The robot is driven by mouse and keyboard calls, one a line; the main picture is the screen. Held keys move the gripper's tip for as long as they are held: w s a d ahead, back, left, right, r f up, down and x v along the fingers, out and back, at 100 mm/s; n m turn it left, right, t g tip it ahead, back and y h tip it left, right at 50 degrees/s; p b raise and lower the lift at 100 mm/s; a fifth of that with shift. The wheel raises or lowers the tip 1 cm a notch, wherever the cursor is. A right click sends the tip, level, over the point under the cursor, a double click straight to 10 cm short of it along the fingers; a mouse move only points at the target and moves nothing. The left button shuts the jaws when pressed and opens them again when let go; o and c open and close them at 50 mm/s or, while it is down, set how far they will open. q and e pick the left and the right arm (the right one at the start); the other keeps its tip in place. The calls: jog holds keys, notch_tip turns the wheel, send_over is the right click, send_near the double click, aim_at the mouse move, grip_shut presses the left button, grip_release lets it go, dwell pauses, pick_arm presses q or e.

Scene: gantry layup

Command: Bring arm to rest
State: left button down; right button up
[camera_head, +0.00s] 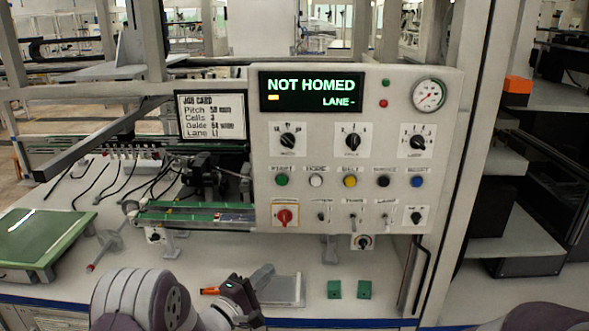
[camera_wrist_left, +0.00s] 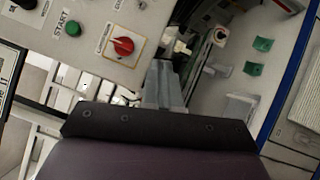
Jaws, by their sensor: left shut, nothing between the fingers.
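My left gripper (camera_head: 262,277) is low at the front of the white bench in the head view, pointing up toward the control panel. Its fingers are shut with nothing between them. It also shows in the left wrist view (camera_wrist_left: 160,75), below the panel's red rotary switch (camera_wrist_left: 123,46) and apart from it. The control panel (camera_head: 450,150) stands behind the gripper; its display (camera_head: 311,91) reads "NOT HOMED" and "LANE -". A purple-grey part of my other arm shows at the bottom right edge, but my right gripper is out of view.
Two green blocks (camera_head: 334,289) (camera_head: 364,290) lie on the bench right of the gripper. A clear flat tray (camera_head: 288,290) lies beside it. A green board (camera_head: 40,238) is at the left. A job card (camera_head: 211,116) stands left of the panel, and a post (camera_head: 480,130) rises at its right.

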pick_arm(q)
jog(key=s+a+f+m+g+y+p, duration=0.1)
jog(key=s+a+f+m+g+y, duration=0.15)
jog(key=f+y, duration=0.2)
jog(key=s+a+f+m+g+y, duration=0.1)
jog(key=a+f+m+g+y, duration=0.2)
jog(key=a+f+m, duration=0.15)
jog(key=s+a+f+m+g+y+p, duration=0.1)
jog(key=s+a+m+g+y+p, duration=0.2)
jog(key=s, duration=0.5)
jog(key=s+r+m+g+p, duration=0.1)
jog(key=s+r+m+g, duration=0.1)
jog(key=s+r, duration=0.3)
jog(key=s+r+m+g+p, duration=0.2)
jog(key=s+r+g, duration=0.2)
jog(key=s, duration=0.7)
notch_tip(320, 180, up, 2)
jog(key=shift+s+d+r, duration=0.15)
jog(key=shift+d+r, duration=0.05)
